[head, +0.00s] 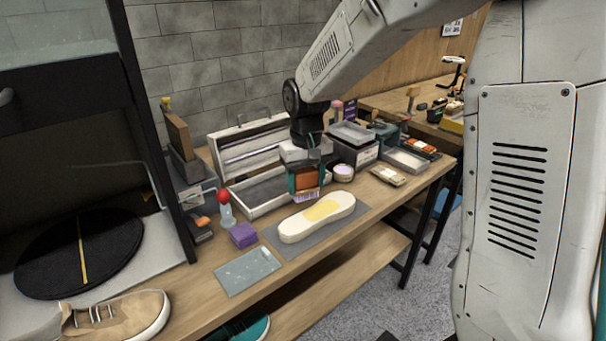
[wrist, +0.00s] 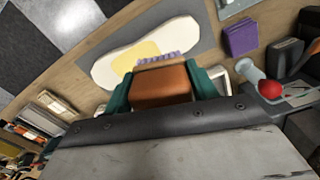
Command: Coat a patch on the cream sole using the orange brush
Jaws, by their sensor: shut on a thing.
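The cream sole (head: 295,229) lies flat on a grey mat (head: 281,249) on the workbench, with a yellow patch (head: 322,210) near its middle. The sole also shows at the top of the wrist view (wrist: 106,70), with the yellow patch (wrist: 125,54) partly hidden. My gripper (head: 305,180) is shut on the orange brush (head: 307,184). In the wrist view the brush's orange body (wrist: 161,86) sits between the teal fingers, its purple bristles (wrist: 160,57) pointing toward the sole. The bristles overlap the sole's edge in that view; I cannot tell whether they touch it.
A purple block (head: 243,235), a red-topped bottle (head: 225,208) and a pale grey plate (head: 247,271) are left of the mat. An open white case (head: 262,207) stands behind. A small round jar (head: 343,173) and trays are at the back right. A tan sneaker (head: 118,316) is front left.

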